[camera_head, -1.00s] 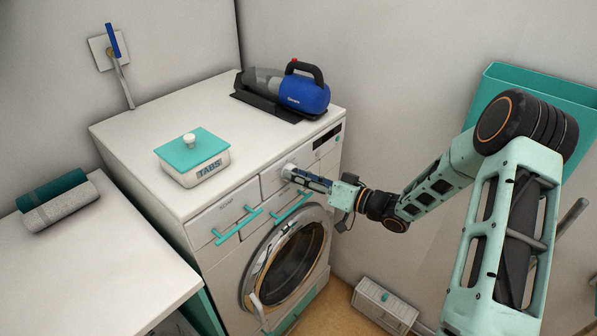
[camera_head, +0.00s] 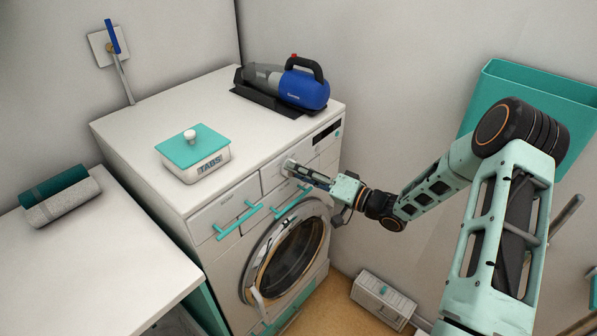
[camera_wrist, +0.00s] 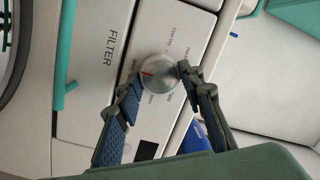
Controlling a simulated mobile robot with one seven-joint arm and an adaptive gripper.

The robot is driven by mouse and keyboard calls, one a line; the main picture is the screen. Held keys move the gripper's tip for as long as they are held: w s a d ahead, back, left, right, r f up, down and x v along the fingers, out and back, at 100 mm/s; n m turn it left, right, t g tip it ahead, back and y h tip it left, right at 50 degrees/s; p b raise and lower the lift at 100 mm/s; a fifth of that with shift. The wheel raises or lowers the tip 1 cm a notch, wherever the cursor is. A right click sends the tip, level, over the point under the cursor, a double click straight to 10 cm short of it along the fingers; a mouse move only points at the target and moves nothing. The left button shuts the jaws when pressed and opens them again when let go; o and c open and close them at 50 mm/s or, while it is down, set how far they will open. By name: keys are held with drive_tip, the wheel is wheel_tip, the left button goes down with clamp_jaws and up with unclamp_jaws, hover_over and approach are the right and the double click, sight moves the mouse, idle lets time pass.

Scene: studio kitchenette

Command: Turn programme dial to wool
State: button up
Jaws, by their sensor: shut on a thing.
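The programme dial (camera_wrist: 157,73) is a round silver knob with a red pointer mark, on the white washing machine (camera_head: 215,258) front. In the wrist view small labels ring it, tilted and mostly too small to read; I cannot tell which one the red mark points at. My gripper (camera_wrist: 155,82) is shut on the dial, one finger on each side. In the head view my gripper (camera_head: 291,168) reaches the machine's upper front from the right and mostly hides the dial. A dark display (camera_wrist: 146,151) lies beside the dial.
A FILTER label (camera_wrist: 109,48) and teal handles (camera_head: 238,222) are near the dial. A blue handheld vacuum (camera_head: 304,90) and a teal-lidded TABS box (camera_head: 208,168) stand on the machine top. The round door (camera_head: 292,254) is below; a wall is at right.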

drive_tip(key=o, duration=1.2)
drive_tip(key=shift+c, duration=0.2)
drive_tip(key=v, duration=1.2)
